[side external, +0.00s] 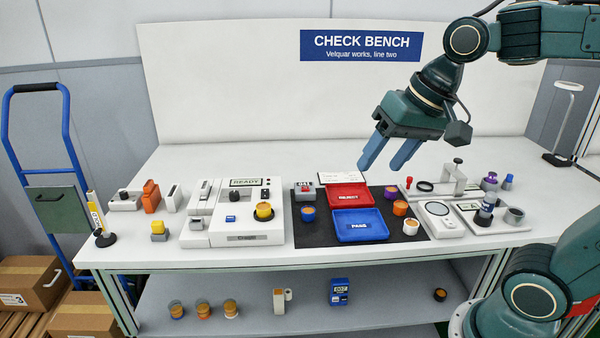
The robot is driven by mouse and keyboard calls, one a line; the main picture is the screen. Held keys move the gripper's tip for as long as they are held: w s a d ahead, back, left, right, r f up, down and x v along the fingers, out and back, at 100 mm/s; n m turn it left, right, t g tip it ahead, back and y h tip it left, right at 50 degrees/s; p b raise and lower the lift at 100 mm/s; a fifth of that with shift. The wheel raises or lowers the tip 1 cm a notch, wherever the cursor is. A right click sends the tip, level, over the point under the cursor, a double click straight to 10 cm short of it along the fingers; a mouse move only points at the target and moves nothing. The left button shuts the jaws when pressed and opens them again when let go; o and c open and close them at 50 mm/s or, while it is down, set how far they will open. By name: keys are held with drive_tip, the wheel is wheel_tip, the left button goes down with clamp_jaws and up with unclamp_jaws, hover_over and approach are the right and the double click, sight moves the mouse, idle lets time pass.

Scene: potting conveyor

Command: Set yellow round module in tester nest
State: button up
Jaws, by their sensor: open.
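A yellow round module (264,211) sits upright in the dark round nest of the white tester (236,228), whose display reads READY. The nest's inside is hidden under the module, so I cannot tell how deeply it is seated. My gripper (381,164) is open and empty, with its two blue fingers pointing down. It hangs above the bench, to the right of the tester and over the area behind the red REJECT tray.
A red REJECT tray (349,196) and a blue PASS tray (360,225) lie on a dark mat, with several round modules around them. White fixtures (440,222) stand at the right. A yellow-topped square piece (159,230) stands left of the tester. Bare bench lies behind.

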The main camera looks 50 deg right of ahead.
drive_tip(key=s+d+f+n, duration=0.1)
drive_tip(key=s+f+n, duration=0.2)
drive_tip(key=s+n, duration=0.2)
drive_tip(key=s, duration=0.3)
drive_tip(key=shift+s+d+f+t+h, duration=0.2)
drive_tip(key=shift+f+t+h, duration=0.1)
drive_tip(key=shift+h, duration=0.1)
